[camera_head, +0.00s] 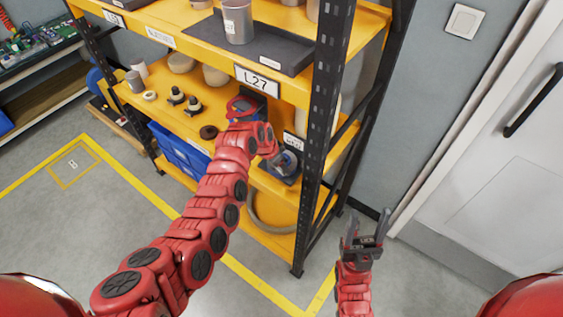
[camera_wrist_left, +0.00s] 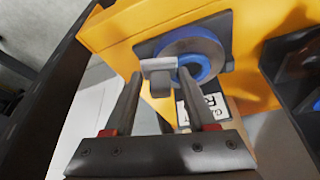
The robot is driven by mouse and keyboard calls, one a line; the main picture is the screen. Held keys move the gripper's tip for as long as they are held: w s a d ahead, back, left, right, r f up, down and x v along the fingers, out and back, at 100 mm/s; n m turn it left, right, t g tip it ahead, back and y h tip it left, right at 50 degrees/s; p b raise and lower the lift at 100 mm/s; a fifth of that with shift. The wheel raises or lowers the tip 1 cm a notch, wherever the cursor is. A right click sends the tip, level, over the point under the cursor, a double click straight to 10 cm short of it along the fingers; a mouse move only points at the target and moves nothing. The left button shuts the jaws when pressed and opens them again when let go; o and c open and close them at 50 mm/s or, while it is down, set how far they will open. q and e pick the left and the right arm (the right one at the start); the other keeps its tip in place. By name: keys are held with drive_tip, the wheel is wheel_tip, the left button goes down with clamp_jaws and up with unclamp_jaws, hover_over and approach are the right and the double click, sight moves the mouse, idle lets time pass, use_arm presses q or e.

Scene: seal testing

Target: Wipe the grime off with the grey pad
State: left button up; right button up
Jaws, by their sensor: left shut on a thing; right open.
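My left gripper (camera_wrist_left: 158,80) is shut on the grey pad (camera_wrist_left: 158,66), a small light grey block with a darker part below, in the left wrist view. The pad is in front of a round grey and blue part (camera_wrist_left: 196,52) on a dark plate; I cannot tell whether they touch. In the head view the left arm reaches to the middle shelf, its fingers largely hidden, beside this round part (camera_head: 287,163). I cannot make out the grime. My right gripper (camera_head: 368,228) is open and empty, low in front of the rack's right side.
The yellow rack (camera_head: 225,85) has black uprights (camera_head: 322,120) close to my left arm. A dark tray with a metal can (camera_head: 238,20) is above. Several small parts and blue bins (camera_head: 178,155) stand left.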

use_arm(q)
drive_tip(key=shift+f+b, duration=0.4)
drive_tip(key=shift+f, duration=0.1)
idle(0.6)
